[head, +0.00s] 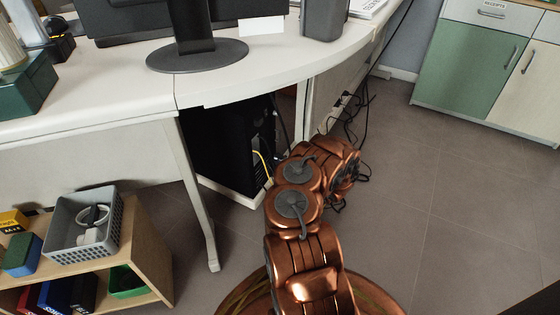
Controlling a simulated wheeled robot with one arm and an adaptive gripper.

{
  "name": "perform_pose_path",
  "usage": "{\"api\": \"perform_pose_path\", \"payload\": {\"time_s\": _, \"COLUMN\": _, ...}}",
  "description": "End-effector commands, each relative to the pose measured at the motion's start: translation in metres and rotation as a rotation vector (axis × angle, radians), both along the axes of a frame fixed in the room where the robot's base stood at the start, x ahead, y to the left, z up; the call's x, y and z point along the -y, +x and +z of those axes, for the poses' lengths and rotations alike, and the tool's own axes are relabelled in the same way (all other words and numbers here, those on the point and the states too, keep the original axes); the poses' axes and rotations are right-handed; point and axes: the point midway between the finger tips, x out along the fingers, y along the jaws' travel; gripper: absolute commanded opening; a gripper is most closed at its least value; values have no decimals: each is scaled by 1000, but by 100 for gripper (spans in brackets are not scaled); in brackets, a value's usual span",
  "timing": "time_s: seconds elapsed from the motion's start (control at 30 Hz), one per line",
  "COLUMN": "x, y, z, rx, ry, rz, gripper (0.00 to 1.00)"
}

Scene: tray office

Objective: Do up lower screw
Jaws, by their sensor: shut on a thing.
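A black computer tower (222,150) stands on a white base under the desk. Its side with ports and a yellow cable (262,166) faces right, towards my copper arm. I cannot make out the lower screw in the head view; it is too small or hidden. My arm reaches up from the bottom of the picture to just right of the tower. The arm's own links cover its far end, so I cannot see my gripper, its fingers or anything between them.
The white desk (262,68) overhangs the tower, with a leg (205,215) at left. Loose black cables (352,112) hang right of my arm. A wooden shelf (150,250) with a grey basket (84,236) is at lower left. The floor (450,220) at right is clear.

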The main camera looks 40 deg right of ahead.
Motion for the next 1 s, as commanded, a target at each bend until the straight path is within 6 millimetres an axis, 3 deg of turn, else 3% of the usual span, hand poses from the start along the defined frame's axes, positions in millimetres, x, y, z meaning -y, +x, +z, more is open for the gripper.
{"api": "perform_pose_path", "payload": {"time_s": 0.4, "x": 1, "y": 1, "z": 2, "rx": -70, "ry": 226, "rz": 1, "gripper": 0}}
{"api": "perform_pose_path", "payload": {"time_s": 1.0, "x": 2, "y": 0, "z": 1, "rx": -86, "ry": 279, "rz": -1, "gripper": 0}}
